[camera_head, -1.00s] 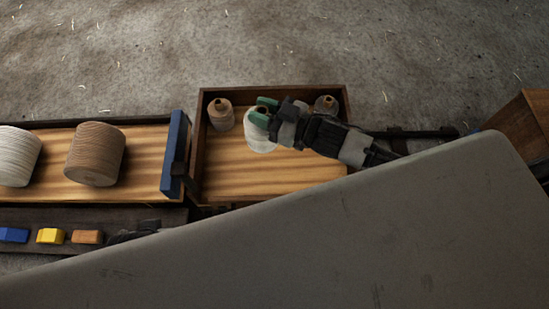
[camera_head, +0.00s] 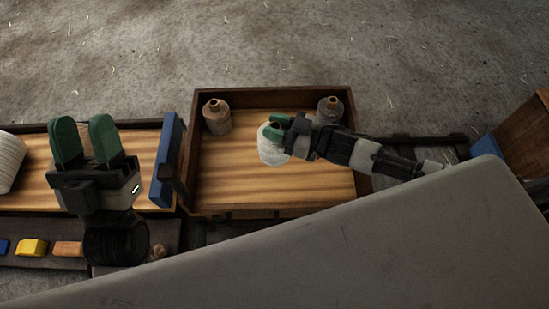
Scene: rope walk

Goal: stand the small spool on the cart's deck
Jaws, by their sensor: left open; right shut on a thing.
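A white spool (camera_head: 272,152) is at the middle of the wooden, dark-rimmed deck (camera_head: 235,185), which seems to be the cart's. My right gripper (camera_head: 277,126), reaching in from the right, is shut on the top of this spool. The spool looks upright; I cannot tell if its base touches the boards. My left gripper (camera_head: 84,130) is open and empty above the neighbouring bed on the left.
A large white spool (camera_head: 9,163) lies on the left bed (camera_head: 38,180). A blue board (camera_head: 168,160) stands at that bed's right end. Blue, yellow (camera_head: 32,247) and orange (camera_head: 67,248) blocks sit in front. The deck's front half is clear.

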